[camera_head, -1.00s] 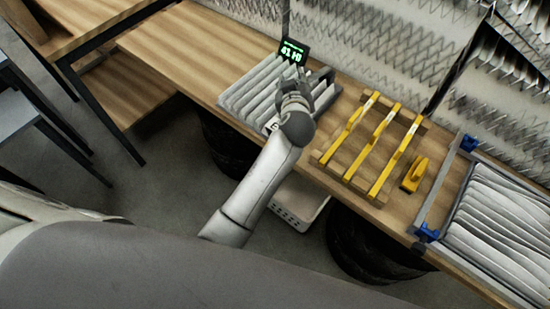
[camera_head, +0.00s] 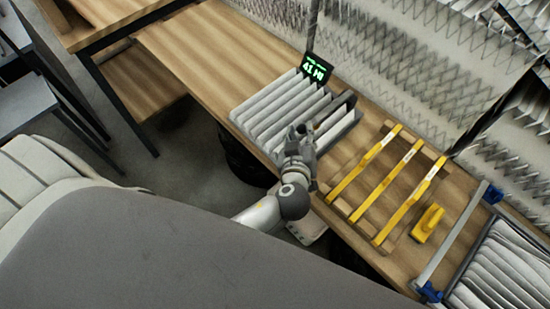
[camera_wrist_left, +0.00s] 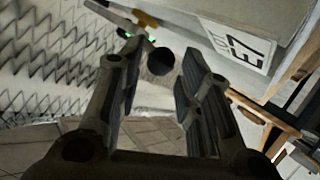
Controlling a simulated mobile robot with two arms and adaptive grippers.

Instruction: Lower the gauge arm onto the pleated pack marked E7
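The white pleated pack (camera_head: 268,108) lies in a grey holder on the bench. The E7 label (camera_wrist_left: 235,45) shows large on a pale side face in the left wrist view. A dark bar (camera_head: 338,108), which looks like the gauge arm, slants above the pack's right side. A dark round end (camera_wrist_left: 160,62) shows beyond my fingertips in the wrist view; I cannot tell for sure that it belongs to the bar. My left gripper (camera_head: 300,136) is at the pack's front right corner, fingers apart and empty. My right gripper is out of view.
A display (camera_head: 317,68) with green characters stands behind the pack. A wooden rack with yellow bars (camera_head: 392,185) and a yellow block (camera_head: 427,223) lie to the right, before a framed pleated pack (camera_head: 510,265). The bench (camera_head: 215,55) is clear on the left.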

